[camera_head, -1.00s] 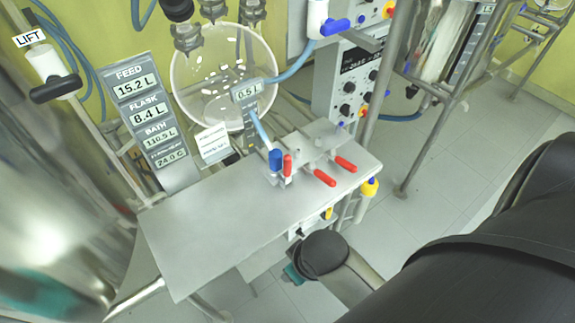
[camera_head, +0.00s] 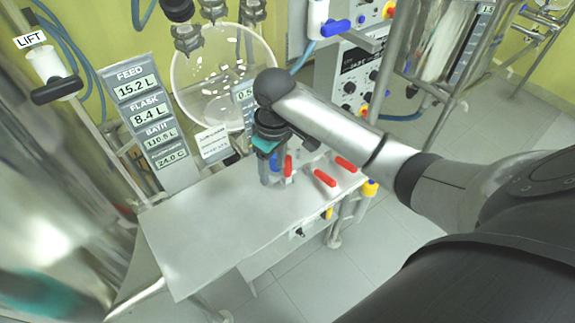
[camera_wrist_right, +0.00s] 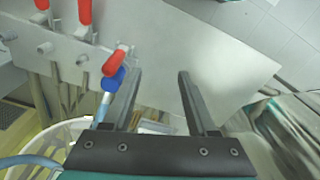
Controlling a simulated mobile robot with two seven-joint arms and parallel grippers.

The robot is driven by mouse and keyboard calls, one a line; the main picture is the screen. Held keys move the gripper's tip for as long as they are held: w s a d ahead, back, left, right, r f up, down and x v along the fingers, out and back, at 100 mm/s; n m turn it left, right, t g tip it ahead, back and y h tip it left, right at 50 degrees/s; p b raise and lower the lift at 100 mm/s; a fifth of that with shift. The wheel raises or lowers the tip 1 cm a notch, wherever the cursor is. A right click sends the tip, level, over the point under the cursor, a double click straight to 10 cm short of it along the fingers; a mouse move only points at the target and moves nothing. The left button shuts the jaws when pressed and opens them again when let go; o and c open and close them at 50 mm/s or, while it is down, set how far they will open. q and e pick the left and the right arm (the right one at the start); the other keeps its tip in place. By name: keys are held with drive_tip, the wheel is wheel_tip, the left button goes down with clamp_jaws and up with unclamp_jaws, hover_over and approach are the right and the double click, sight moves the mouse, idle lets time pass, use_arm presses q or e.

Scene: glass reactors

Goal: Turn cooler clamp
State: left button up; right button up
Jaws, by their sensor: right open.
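Three red clamp handles (camera_head: 325,178) sit on a grey metal shelf, the leftmost beside a blue fitting (camera_wrist_right: 113,80). I cannot tell which handle is the cooler clamp. My right gripper (camera_head: 268,174) is over the shelf at the blue fitting and covers most of it in the head view. In the right wrist view, my right gripper (camera_wrist_right: 160,74) is open and empty, with bare shelf between its fingertips. The blue fitting and the nearest red handle (camera_wrist_right: 116,62) lie just left of its left finger. My left gripper is not in view.
The grey shelf (camera_head: 205,225) is bare toward its front left. A round glass vessel (camera_head: 195,85) with pale pieces stands behind it. A readout panel (camera_head: 145,115) is at left, and a control box with knobs (camera_head: 350,85) at back right.

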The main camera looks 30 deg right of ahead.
wheel_tip(320, 180, up, 6)
drive_tip(key=m, duration=0.2)
hover_over(288, 166)
drive_tip(key=w, duration=0.1)
drive_tip(key=shift+g, duration=0.3)
drive_tip(key=f+b, duration=0.1)
drive_tip(key=f, duration=0.4)
drive_tip(key=f+b, duration=0.1)
drive_tip(key=f, duration=0.3)
drive_tip(key=f+b, duration=0.1)
drive_tip(key=f, duration=0.4)
drive_tip(key=shift+d+f, duration=0.3)
clamp_jaws()
